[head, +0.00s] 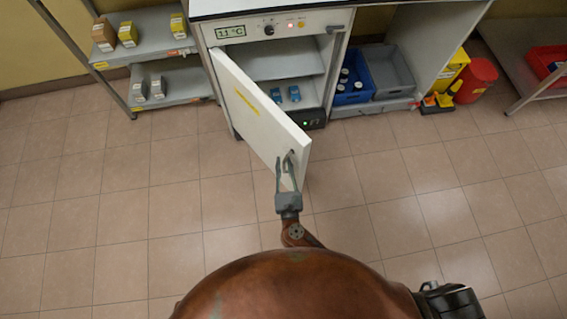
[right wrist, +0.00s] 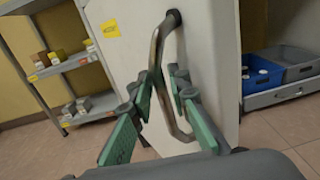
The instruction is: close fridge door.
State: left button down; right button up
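The fridge (head: 275,65) stands at the top middle under a white counter, with a lit temperature display on its panel. Its white door (head: 250,105) is hinged at the left and stands wide open toward me, showing the shelves inside. The door's metal handle (right wrist: 156,50) is a bent bar near the free edge. My right gripper (head: 285,160) is at this handle. In the right wrist view its green-padded fingers (right wrist: 166,78) are spread on either side of the bar, with a gap visible. My left gripper is not in view.
Small blue items (head: 285,95) lie inside the fridge. Right of it are a blue crate (head: 352,95) and a grey crate (head: 390,72). A shelf rack (head: 160,50) with boxes stands left. The tiled floor around the door is clear.

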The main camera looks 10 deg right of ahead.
grip_shut()
dwell(0.6)
